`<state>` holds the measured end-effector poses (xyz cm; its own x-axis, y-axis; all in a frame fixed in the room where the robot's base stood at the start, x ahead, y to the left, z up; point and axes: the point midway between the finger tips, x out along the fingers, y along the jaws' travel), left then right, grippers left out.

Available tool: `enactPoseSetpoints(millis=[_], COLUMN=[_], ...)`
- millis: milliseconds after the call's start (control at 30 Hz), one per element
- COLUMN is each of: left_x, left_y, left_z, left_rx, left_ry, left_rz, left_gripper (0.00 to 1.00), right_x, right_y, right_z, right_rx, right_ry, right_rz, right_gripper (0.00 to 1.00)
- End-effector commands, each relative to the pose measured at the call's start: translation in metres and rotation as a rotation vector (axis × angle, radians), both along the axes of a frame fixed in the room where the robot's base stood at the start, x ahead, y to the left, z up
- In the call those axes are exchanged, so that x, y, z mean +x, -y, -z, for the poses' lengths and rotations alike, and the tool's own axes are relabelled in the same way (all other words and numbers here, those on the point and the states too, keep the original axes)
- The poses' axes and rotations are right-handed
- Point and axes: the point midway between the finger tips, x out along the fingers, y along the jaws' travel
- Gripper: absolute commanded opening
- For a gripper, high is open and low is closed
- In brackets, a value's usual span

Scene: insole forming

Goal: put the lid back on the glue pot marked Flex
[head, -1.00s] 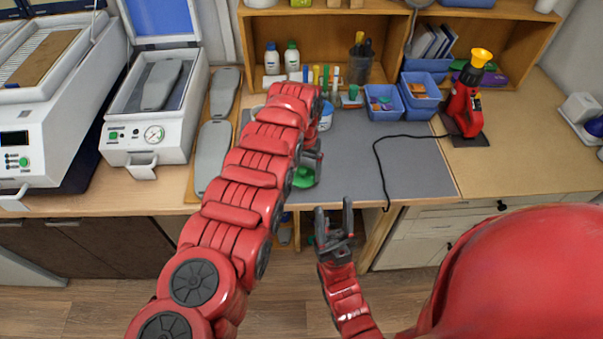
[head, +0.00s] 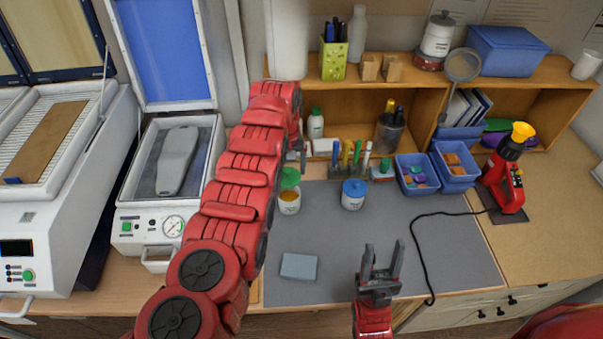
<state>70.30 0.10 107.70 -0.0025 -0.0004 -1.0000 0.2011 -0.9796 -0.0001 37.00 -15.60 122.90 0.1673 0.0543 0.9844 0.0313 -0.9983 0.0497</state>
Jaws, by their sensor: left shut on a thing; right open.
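My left gripper (head: 299,157) is partly hidden behind my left arm. It is shut on a green lid (head: 290,177). The lid is just above an open white pot (head: 289,204) with yellowish contents, at the left of the grey mat. I cannot tell whether lid and rim touch. A second white pot (head: 353,199) wears a blue lid (head: 355,187) and stands to the right. No pot marking can be read here. My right gripper (head: 382,262) is open and empty, low over the front part of the mat.
A grey-blue block (head: 299,266) lies on the grey mat (head: 335,240) near its front edge. Behind are a rack of pens (head: 350,168) and blue bins (head: 416,173). A red heat tool (head: 505,180) with a black cable stands right. A white press (head: 160,190) stands left.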

Motion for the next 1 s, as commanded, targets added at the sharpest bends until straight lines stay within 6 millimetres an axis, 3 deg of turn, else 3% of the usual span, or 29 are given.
enactPoseSetpoints(millis=[267,700,1000], left_x=[0.0,0.0,0.0], left_y=[0.0,0.0,0.0], left_z=[0.017,0.061,0.063], left_rx=[0.0,0.0,0.0], left_ry=[0.0,0.001,0.001], left_rz=[-0.002,-0.001,0.0], left_gripper=[0.39,0.39,0.39], right_x=[0.0,0.0,0.0], right_y=[0.0,0.0,0.0], right_z=[0.012,0.047,0.049], right_rx=[0.0,0.0,0.0], right_ry=[0.0,0.0,0.0], right_rz=[0.0,0.0,0.0], right_gripper=[0.5,0.5,0.5])
